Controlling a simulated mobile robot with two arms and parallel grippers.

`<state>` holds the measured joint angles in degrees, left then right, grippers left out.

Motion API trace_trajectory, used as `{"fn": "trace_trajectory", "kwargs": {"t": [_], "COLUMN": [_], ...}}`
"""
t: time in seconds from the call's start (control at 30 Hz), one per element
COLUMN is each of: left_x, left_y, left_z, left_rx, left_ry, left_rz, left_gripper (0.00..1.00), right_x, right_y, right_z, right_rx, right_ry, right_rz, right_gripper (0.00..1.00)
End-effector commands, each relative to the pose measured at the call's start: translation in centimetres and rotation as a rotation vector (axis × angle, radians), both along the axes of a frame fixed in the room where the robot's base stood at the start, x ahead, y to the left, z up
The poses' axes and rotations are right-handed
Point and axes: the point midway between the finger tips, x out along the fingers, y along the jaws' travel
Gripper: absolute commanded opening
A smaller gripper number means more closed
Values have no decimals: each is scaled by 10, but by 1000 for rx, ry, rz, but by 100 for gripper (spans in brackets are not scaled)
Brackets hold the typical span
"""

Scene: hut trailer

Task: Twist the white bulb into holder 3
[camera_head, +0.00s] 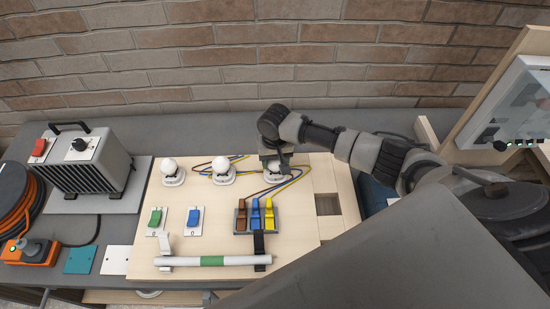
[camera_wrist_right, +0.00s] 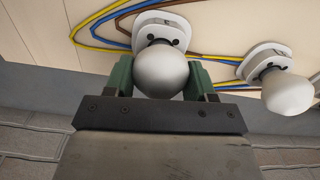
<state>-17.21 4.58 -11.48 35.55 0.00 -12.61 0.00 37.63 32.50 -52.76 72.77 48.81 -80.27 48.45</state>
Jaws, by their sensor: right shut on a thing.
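A white bulb (camera_wrist_right: 162,72) sits between the green fingers of my right gripper (camera_wrist_right: 160,80), which is shut on it. The bulb is at the white holder (camera_wrist_right: 163,20), the rightmost of three in the head view, presumably holder 3; no number is legible. I cannot tell how far it is screwed in. In the head view my right gripper (camera_head: 274,158) hangs over this bulb (camera_head: 272,171) and partly hides it. Two other white bulbs (camera_head: 169,166) (camera_head: 220,164) sit in holders to the left. My left gripper is not in view.
The wooden board (camera_head: 190,247) carries a green switch (camera_head: 155,219), a blue switch (camera_head: 194,218), brown, blue and yellow levers (camera_head: 254,216), and a white tube (camera_head: 185,261) with a green band. A grey heater (camera_head: 88,165) stands left. A brick wall (camera_head: 200,60) is behind.

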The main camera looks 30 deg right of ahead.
Motion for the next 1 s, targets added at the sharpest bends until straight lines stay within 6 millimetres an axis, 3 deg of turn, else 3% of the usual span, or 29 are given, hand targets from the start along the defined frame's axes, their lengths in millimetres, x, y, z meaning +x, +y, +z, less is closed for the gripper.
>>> {"fn": "trace_trajectory", "kwargs": {"t": [0.17, 0.47, 0.73, 0.97, 1.0], "left_x": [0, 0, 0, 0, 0], "left_y": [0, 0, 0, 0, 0], "left_z": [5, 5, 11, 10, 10], "left_rx": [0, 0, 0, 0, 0], "left_ry": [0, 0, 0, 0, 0], "left_rz": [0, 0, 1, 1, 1], "left_gripper": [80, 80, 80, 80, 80], "right_x": [0, 0, 0, 0, 0], "right_y": [1, 1, 3, 3, 3], "right_z": [1, 0, 1, 0, 0], "right_rx": [0, 0, 1, 0, 0], "right_ry": [1, 0, 0, 1, 1], "right_rz": [164, 193, 435, 460, 460], "right_gripper": [42, 42, 42, 42, 60]}}
